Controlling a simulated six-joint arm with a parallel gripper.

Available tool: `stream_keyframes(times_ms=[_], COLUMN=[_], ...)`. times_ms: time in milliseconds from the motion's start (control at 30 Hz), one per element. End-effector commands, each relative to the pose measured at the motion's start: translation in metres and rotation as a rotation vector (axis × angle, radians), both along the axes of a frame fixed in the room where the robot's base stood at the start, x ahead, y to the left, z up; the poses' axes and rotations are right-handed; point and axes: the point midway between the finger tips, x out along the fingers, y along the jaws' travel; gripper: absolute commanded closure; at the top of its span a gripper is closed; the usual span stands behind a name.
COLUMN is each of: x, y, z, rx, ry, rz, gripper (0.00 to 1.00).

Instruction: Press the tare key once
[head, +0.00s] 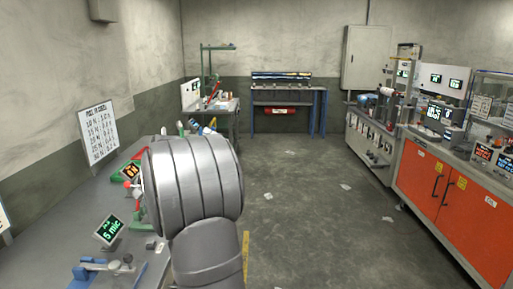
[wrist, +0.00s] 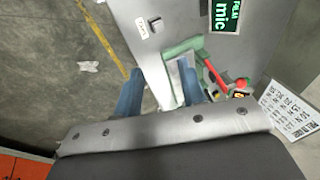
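I cannot make out a key marked tare in either view. My gripper (wrist: 157,68) shows in the wrist view as two blue fingers set apart, with nothing held between them. In the head view my own grey arm hides it. In the wrist view a green device (wrist: 183,47) with a red lever lies on the grey bench (wrist: 161,12), just beyond the right finger. A red knob (wrist: 243,83) is at its right. A dark display with green "mic" text (wrist: 225,14) stands farther off; it also shows in the head view (head: 110,230).
A small white label (wrist: 142,27) lies on the bench near its edge. A blue device (head: 88,271) is at the bench's near end. A sign board (head: 99,135) stands behind the bench. Orange cabinets (head: 435,190) line the right; the floor between is open, with paper scraps.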

Motion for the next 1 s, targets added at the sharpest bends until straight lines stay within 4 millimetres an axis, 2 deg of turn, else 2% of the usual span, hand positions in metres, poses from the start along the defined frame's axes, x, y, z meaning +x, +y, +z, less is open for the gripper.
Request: stream_keyframes(times_ms=[33, 167, 200, 1000], x=[0.0000, 0.0000, 0.0000, 0.0000], y=[0.0000, 0.0000, 0.0000, 0.0000], z=[-0.0001, -0.0001, -0.0001, -0.0001], rx=[0.000, 0.000, 0.000, 0.000], ry=[0.000, 0.000, 0.000, 0.000], rz=[0.000, 0.000, 0.000, 0.000], gripper=[0.73, 0.98, 1.00, 1.00])
